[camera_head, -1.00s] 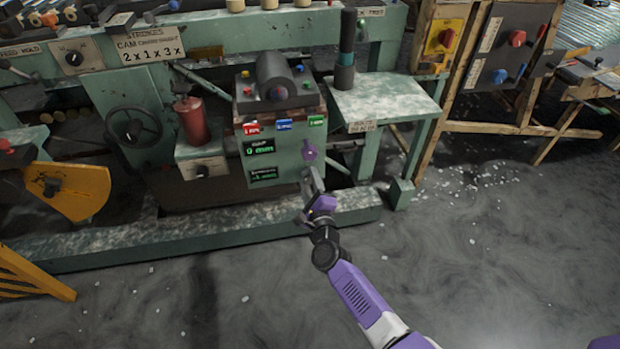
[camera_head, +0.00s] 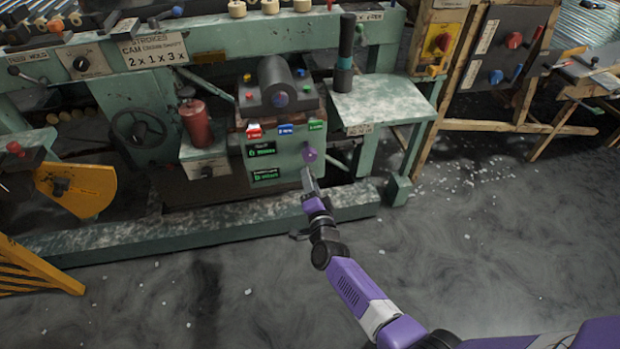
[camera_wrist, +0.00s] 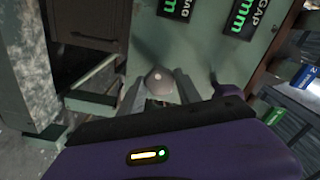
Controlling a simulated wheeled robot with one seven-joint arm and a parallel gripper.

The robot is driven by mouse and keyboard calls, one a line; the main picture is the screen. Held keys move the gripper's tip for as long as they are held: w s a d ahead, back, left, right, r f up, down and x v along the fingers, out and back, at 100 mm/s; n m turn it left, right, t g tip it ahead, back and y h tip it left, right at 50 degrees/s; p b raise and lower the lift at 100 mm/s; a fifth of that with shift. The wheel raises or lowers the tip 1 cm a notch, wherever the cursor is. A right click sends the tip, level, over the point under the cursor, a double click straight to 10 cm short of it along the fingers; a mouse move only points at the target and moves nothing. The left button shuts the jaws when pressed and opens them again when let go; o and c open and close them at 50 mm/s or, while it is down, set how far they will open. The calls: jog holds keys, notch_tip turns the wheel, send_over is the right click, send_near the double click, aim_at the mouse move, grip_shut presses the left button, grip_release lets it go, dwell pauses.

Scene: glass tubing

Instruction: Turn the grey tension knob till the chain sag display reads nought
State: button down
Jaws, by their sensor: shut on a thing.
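The grey tension knob (camera_wrist: 158,80), with a pale dot, sits between my two fingers in the wrist view. My gripper (camera_wrist: 158,92) is shut on it, a finger on each side. In the head view my gripper (camera_head: 308,175) reaches the lower right of the green machine panel, and its fingers hide the knob. The sag display (camera_head: 265,175) is the lower green-lit one on the panel; its figures are too blurred to read. In the wrist view it shows only in part (camera_wrist: 176,8).
The gap display (camera_head: 262,150) is just above the sag one. A purple ball knob (camera_head: 310,155) stands close above my fingers. Red (camera_head: 254,131), blue (camera_head: 286,129) and green (camera_head: 317,125) tags line the panel's top. The floor in front is mostly clear.

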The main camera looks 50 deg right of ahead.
jog(key=shift+n+p, duration=1.4)
jog(key=shift+n, duration=2.8)
jog(key=shift+f, duration=0.1)
jog(key=c, duration=0.8)
grip_release()
jog(key=shift+c, duration=0.2)
jog(key=p+v, duration=0.3)
jog(key=v, duration=0.4)
jog(key=shift+s+a, duration=0.25)
jog(key=shift+s, duration=0.1)
